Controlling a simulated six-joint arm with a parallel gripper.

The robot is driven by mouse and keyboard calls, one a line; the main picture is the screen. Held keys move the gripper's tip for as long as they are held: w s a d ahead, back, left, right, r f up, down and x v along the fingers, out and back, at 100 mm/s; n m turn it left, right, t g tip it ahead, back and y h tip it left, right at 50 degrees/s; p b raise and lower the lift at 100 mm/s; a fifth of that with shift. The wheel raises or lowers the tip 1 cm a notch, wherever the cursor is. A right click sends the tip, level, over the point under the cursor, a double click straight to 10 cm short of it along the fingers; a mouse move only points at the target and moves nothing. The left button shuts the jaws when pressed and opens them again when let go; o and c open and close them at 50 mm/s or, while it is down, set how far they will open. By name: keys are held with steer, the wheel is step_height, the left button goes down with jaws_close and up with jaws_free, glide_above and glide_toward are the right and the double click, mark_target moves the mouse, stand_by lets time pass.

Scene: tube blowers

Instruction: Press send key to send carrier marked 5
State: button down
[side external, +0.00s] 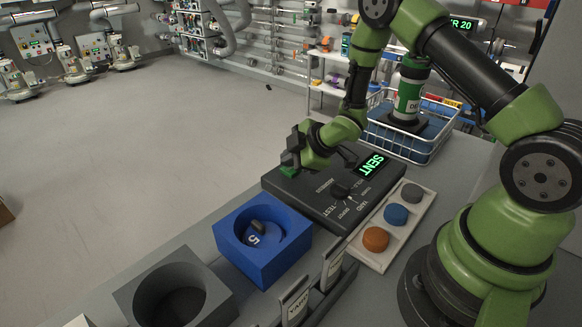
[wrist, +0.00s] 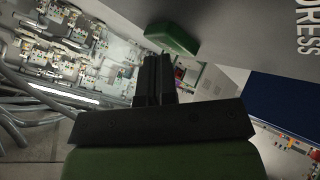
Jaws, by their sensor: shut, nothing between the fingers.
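The dark control console (side external: 330,205) has a lit display (side external: 371,164) reading SENT and a black rotary knob (side external: 341,191). A green key (side external: 289,171) sits at the console's far left corner. The green key also shows in the wrist view (wrist: 172,38). My gripper (side external: 292,158) is shut and empty, with its fingertips at the green key; I cannot tell whether they touch it. In the wrist view the closed fingers (wrist: 157,72) point toward the key. The carrier marked 5 (side external: 259,236) lies in the round well of the blue block (side external: 238,268).
A tray with orange (side external: 376,239), blue (side external: 396,214) and grey (side external: 412,193) discs lies right of the console. A dark block with an empty round well (side external: 178,300) stands at the front. Upright label plates (side external: 296,302) are nearby. A wire basket (side external: 432,147) holds a green-and-white canister (side external: 409,95).

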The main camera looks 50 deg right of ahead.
mark_target(291, 169)
steer(key=shift+r, duration=3.4)
steer(key=s+r+m+h, duration=0.2)
steer(key=s+r+m, duration=0.25)
steer(key=r, duration=0.35)
steer(key=s+r+m+h, duration=0.1)
steer(key=s+r+m, duration=0.35)
steer(key=r, duration=0.35)
steer(key=s+a+r+m+g+y, duration=0.1)
steer(key=s+a+m, duration=0.2)
steer(key=s, duration=0.4)
steer(key=s+a+r+m+y, duration=0.2)
steer(key=s+a+m, duration=0.1)
steer(key=s, duration=0.5)
steer(key=shift+s+a+r+g, duration=0.2)
steer(key=shift+a+g, duration=0.2)
steer(key=shift+a, duration=0.25)
